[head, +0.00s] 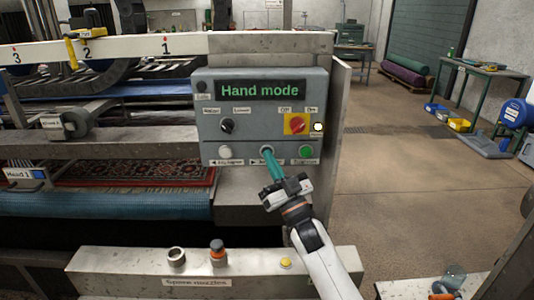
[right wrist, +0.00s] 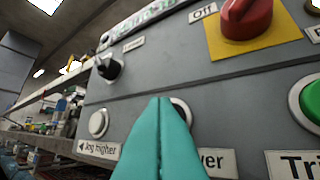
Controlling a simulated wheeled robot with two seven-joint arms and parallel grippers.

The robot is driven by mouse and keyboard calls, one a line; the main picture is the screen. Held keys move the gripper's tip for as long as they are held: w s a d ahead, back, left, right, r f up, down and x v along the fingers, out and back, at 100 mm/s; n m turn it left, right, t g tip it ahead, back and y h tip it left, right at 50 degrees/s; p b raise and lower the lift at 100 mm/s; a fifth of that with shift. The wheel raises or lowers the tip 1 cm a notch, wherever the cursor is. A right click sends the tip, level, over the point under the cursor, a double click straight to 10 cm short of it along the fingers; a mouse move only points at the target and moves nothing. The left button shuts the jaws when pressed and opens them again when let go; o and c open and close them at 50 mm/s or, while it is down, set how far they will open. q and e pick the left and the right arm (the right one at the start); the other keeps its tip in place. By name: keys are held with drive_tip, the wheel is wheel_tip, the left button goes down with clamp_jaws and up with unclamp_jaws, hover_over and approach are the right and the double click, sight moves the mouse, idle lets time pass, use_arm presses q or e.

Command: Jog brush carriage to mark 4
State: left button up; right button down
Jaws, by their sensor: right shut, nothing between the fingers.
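The control panel (head: 258,125) has a lit display (head: 260,91) reading "Hand mode". Below it are a white button (head: 225,152), labelled "Jog higher" in the right wrist view (right wrist: 98,123), a middle button (head: 267,149) whose label ends in "wer", and a green button (head: 306,151). My right gripper (head: 268,158) is shut and empty, its teal fingertips (right wrist: 165,105) over the middle button, partly hiding it. I cannot tell whether they press it. A yellow pointer (head: 71,52) hangs on the white scale beam (head: 130,46), just left of mark 2. Mark 4 is out of view. My left gripper is not in view.
A red knob on a yellow plate (head: 296,124) and a black selector (head: 227,126) sit above the buttons. A patterned rug (head: 130,170) lies left.

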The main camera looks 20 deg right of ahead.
drive_tip(key=shift+s+a+p, duration=0.2)
drive_tip(key=shift+s+p, duration=0.15)
drive_tip(key=shift+s, duration=0.4)
drive_tip(key=s+p, duration=0.1)
drive_tip(key=s, duration=0.1)
drive_tip(key=s+a+p, duration=0.1)
drive_tip(key=s, duration=0.1)
drive_tip(key=shift+s+a, duration=0.2)
drive_tip(key=shift+s, duration=0.2)
idle(0.7)
